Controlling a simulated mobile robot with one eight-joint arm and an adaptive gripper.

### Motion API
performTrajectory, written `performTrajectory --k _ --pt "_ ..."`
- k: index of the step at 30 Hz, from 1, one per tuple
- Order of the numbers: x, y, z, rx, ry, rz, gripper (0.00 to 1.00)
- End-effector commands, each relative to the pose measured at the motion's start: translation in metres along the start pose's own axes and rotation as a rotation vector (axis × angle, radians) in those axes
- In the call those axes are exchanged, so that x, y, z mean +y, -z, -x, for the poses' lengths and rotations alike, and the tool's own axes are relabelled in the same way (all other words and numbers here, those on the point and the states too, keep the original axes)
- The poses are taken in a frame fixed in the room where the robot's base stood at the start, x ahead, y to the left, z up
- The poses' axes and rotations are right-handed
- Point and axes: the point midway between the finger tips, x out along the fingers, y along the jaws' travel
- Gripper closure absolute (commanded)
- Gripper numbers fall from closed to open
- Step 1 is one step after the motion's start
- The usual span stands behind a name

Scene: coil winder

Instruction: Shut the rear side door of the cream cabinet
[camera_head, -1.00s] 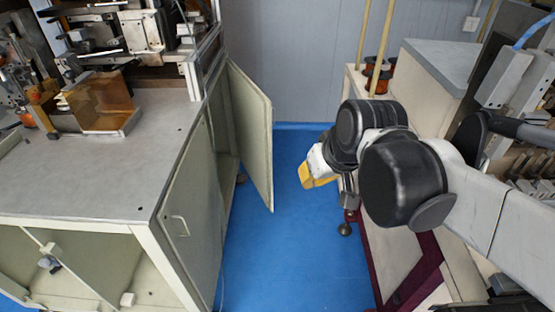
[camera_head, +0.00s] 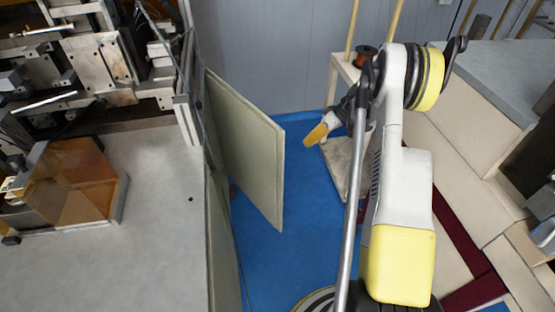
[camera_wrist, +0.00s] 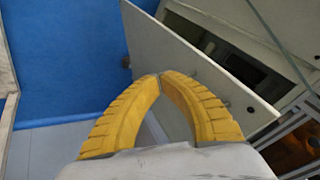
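The rear side door (camera_head: 245,145) of the cream cabinet (camera_head: 222,240) stands open as a flat cream panel, swung out from the cabinet's side over the blue floor. In the wrist view the door (camera_wrist: 205,65) slants across the upper right, beyond my fingers, with dark openings behind it. My gripper (camera_head: 317,134) is to the right of the door in the head view, with a strip of blue floor showing between them. In the wrist view the yellow fingers of my gripper (camera_wrist: 160,76) meet at their tips with nothing visible between them. The door's handle is not clear.
A grey worktop (camera_head: 110,245) with winding machinery (camera_head: 90,65) tops the cabinet. A cream bench (camera_head: 480,140) stands on the right. Blue floor (camera_head: 285,245) fills the aisle between them, and a grey wall (camera_head: 275,50) closes the back.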

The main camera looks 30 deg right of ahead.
Motion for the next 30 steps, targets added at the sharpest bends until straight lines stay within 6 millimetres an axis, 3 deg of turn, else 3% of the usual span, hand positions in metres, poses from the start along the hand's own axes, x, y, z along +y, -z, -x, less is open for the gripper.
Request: performTrajectory --k 8,20,24,30 --pt "0.010 -0.009 -0.027 0.007 0.016 0.011 1.00" --pt "0.009 -0.008 -0.111 0.007 0.015 0.011 1.00" --pt "-0.012 -0.008 -0.118 0.006 0.015 0.011 1.00" --pt "-0.026 -0.007 -0.124 0.007 0.014 0.009 1.00"
